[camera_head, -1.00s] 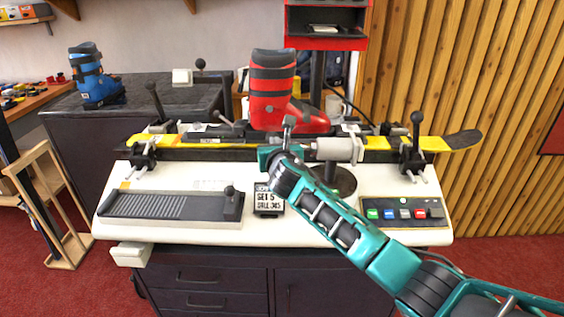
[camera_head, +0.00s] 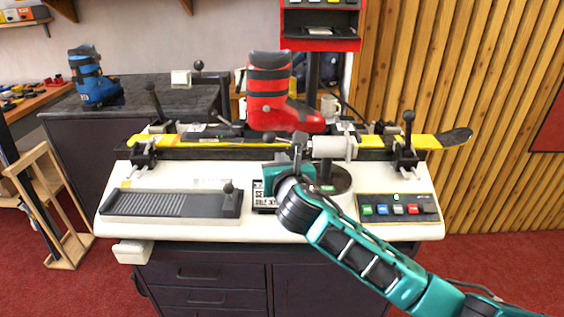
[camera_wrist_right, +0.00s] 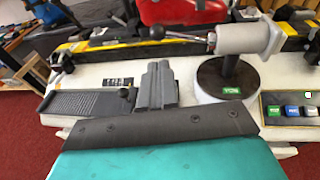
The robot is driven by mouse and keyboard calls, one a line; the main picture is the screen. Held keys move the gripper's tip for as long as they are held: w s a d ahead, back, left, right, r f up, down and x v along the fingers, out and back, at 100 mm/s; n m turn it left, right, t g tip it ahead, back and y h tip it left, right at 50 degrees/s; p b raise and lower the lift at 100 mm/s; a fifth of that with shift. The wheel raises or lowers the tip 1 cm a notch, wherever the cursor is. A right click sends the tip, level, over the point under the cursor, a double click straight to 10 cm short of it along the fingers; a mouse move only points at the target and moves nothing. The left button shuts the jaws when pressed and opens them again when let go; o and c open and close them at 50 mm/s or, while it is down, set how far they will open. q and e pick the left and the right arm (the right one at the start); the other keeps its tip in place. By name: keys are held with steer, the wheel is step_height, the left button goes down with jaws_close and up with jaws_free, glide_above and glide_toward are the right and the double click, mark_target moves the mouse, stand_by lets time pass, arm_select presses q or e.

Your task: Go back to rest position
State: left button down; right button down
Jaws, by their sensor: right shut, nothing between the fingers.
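My right gripper (camera_head: 298,152) is over the middle of the white bench (camera_head: 165,178), its fingers together and nothing between them. In the right wrist view its closed fingers (camera_wrist_right: 156,82) point at the bench. It is in front of the red ski boot (camera_head: 270,90), near the grey cylinder (camera_head: 335,148) on a round black base. I cannot tell whether it touches the cylinder. My right arm comes in from the lower right and partly hides the small sign (camera_head: 262,197). My left gripper is not in view.
A yellow ski (camera_head: 425,141) lies across the bench between two black clamps. A grey ribbed tray (camera_head: 160,203) is at the left, a button panel (camera_head: 398,208) at the right. A blue boot (camera_head: 92,78) stands on the dark counter. Red floor is open at the right.

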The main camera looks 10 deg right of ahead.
steer(key=shift+s, duration=0.15)
steer(key=s+a+f+m+g+y, duration=0.1)
steer(key=s+f+m+g+y, duration=0.2)
steer(key=s+f+m, duration=1.05)
steer(key=s+d+f+m+g, duration=0.1)
steer(key=s+d+f+m, duration=0.1)
steer(key=s+f+m, duration=0.4)
steer(key=s+d+f+m+g, duration=0.1)
steer(key=s+d+f+m, duration=0.2)
steer(key=s+m, duration=0.6)
step_height(320, 180, down, 3)
steer(key=m, duration=0.4)
steer(key=shift+s, duration=0.3)
steer(key=shift+r, duration=0.1)
